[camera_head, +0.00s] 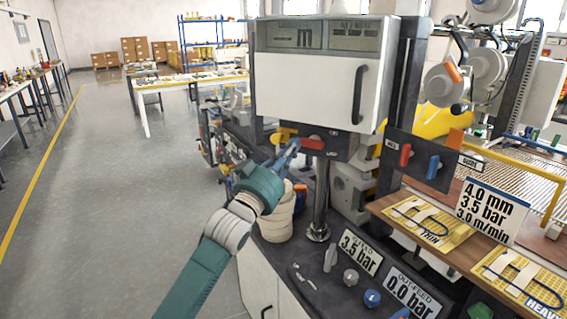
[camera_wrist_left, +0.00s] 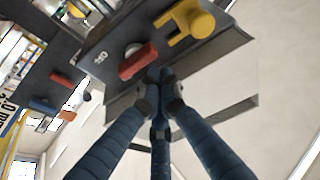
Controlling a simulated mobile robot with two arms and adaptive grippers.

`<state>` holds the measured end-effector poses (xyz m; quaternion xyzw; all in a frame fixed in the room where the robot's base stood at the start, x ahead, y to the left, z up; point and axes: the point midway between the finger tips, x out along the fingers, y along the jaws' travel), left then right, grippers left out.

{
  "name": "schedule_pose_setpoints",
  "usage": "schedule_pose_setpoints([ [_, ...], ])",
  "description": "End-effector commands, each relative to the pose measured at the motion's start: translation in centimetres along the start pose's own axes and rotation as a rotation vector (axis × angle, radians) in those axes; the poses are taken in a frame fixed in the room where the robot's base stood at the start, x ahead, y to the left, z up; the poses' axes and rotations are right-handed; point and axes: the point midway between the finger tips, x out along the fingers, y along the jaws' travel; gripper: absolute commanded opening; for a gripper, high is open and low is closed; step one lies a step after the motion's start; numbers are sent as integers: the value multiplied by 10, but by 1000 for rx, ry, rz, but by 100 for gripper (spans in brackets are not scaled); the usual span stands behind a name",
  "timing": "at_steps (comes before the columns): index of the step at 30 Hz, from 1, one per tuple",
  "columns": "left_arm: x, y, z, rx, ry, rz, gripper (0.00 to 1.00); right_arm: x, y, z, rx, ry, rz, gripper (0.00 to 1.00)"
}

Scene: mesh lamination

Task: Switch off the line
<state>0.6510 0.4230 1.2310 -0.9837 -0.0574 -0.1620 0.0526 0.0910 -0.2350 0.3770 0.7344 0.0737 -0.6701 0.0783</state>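A red lever (camera_head: 313,144) sits on a dark panel under the white machine cabinet. A yellow handle (camera_head: 283,135) is just left of it. In the left wrist view the red lever (camera_wrist_left: 138,60) lies slanted beside a small white marking that I cannot read, and the yellow handle (camera_wrist_left: 190,22) is above right. My left gripper (camera_head: 291,152) is below and left of the red lever. In the wrist view its blue fingers (camera_wrist_left: 160,88) draw together to a point, with nothing seen between them, by the lever's lower right end. I cannot tell whether they touch it. My right gripper is not in view.
A second panel (camera_head: 420,160) with a red and a blue lever stands to the right. Below are knobs (camera_head: 350,276) and pressure signs (camera_head: 358,250). A metal post (camera_head: 320,195) rises beside my left gripper. The floor at left is clear.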

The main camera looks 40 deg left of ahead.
Motion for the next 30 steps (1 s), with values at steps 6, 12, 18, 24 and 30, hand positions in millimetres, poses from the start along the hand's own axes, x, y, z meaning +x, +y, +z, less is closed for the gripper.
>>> schedule_pose_setpoints([
  [6,-46,0,0,0,-1,1,0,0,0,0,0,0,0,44],
  [12,-71,0,0,-1,1,-1,0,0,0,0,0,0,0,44],
  [18,-79,0,-2,0,4,0,0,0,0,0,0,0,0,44],
  [24,-79,0,-2,0,4,0,0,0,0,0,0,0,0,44],
  [30,-79,0,-2,0,4,0,0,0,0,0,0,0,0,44],
])
